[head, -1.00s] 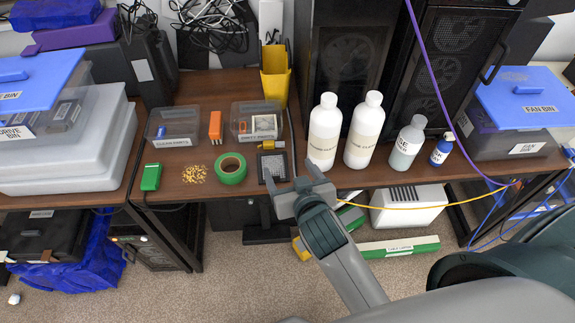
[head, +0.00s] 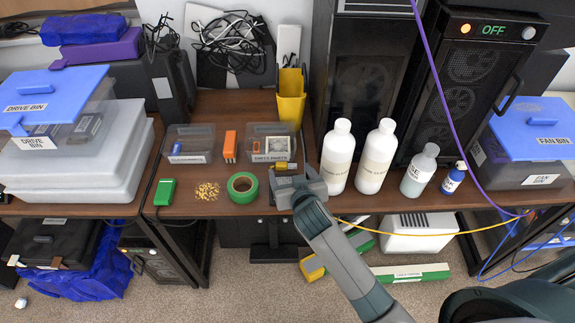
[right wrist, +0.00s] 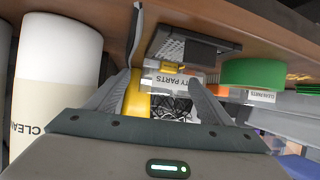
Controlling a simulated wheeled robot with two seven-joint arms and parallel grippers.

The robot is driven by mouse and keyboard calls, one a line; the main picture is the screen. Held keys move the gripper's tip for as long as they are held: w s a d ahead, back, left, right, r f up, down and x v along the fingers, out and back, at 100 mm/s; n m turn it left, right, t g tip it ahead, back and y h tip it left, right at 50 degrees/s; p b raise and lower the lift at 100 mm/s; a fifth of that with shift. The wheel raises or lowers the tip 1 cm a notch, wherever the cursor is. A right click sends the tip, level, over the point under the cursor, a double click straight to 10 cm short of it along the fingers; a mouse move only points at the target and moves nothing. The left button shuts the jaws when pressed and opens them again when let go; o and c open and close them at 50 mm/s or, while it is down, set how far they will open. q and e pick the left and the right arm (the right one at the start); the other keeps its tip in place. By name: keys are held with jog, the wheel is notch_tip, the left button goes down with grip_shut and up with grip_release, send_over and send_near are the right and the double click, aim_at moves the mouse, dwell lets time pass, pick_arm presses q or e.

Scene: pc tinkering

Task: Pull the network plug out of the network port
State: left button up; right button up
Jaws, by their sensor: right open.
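My right gripper (head: 294,179) is open at the front edge of the desk, right of the green tape roll. It covers most of a small dark box in the head view. That box, with a grille (right wrist: 188,50), shows in the right wrist view ahead of the open fingers (right wrist: 165,90). A small yellow connector (head: 285,167), perhaps the network plug, lies just behind the gripper. I cannot tell whether it sits in a port. A yellow cable (head: 430,231) hangs below the desk edge and runs toward the gripper. My left gripper is not in view.
The green tape roll (head: 242,187), gold screws (head: 206,191), clear bins (head: 190,144) and a yellow holder (head: 291,96) are nearby.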

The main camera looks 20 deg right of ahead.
aim_at(286, 167)
jog(key=x, duration=0.3)
jog(key=shift+w+f, duration=0.1)
jog(key=shift+w, duration=0.2)
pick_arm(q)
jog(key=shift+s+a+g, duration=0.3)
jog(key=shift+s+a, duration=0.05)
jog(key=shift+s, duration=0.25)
pick_arm(e)
jog(key=shift+w+f, duration=0.3)
jog(key=shift+w, duration=0.3)
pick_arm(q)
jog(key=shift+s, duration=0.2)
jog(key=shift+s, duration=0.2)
pick_arm(e)
jog(key=c, duration=1.2)
pick_arm(q)
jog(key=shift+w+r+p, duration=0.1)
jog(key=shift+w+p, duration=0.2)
jog(key=shift+p, duration=0.05)
pick_arm(e)
jog(key=shift+s, duration=0.3)
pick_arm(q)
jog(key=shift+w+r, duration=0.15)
pick_arm(e)
jog(key=shift+s+a, duration=0.1)
jog(key=shift+s, duration=0.1)
jog(key=shift+s, duration=0.1)
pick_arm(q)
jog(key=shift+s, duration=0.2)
